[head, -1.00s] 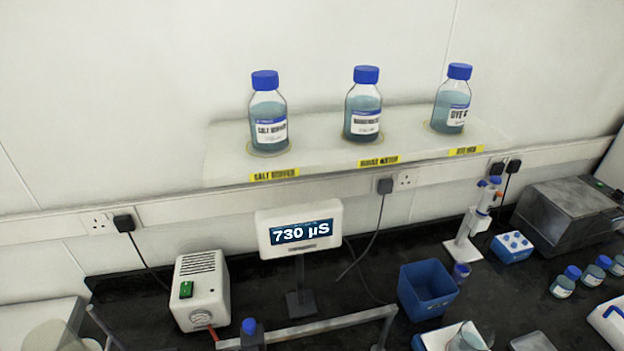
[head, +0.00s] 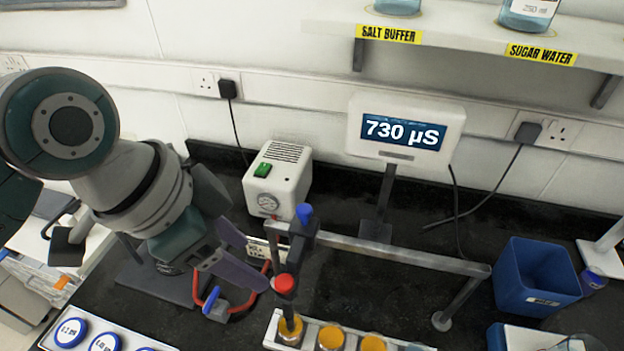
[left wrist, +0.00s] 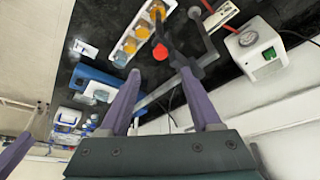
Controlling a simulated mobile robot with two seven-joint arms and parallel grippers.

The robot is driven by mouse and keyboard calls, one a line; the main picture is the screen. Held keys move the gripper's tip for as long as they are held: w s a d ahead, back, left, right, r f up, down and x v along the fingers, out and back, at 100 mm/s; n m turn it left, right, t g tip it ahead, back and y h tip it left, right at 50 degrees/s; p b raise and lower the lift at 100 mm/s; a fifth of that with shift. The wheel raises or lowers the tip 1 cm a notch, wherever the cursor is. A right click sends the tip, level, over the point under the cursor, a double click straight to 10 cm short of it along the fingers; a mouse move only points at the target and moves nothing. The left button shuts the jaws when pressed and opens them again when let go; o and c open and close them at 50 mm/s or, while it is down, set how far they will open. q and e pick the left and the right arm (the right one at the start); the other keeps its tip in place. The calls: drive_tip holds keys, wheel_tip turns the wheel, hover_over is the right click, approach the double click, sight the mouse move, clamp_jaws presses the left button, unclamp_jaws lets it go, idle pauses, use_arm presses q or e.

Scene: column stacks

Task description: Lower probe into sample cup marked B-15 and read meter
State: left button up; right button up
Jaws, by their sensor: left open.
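The probe's red cap (head: 285,284) stands over the left end of a white rack of sample cups, above an orange cup (head: 290,330). I cannot tell whether the probe tip is inside the cup. My left gripper (head: 258,264) is open, its purple fingers pointing toward the red cap from the left. In the left wrist view, the red cap (left wrist: 160,52) shows just beyond the gap between the fingertips (left wrist: 164,72), with nothing held. Cup markings are not readable. The meter (head: 405,130) reads 730 µS.
A metal rail (head: 390,252) with a blue-knobbed post (head: 304,215) runs just behind the cups. A white pump box (head: 278,180) stands behind the left gripper. A blue bin (head: 537,278) is at right. Blue-lidded jars (head: 70,332) sit at the lower left.

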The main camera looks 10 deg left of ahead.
sight(282, 282)
use_arm(q)
drive_tip(key=x, duration=0.9)
drive_tip(key=shift+f+b, duration=0.25)
drive_tip(key=shift+b, duration=0.1)
clamp_jaws()
drive_tip(key=shift+r, duration=0.1)
idle(1.0)
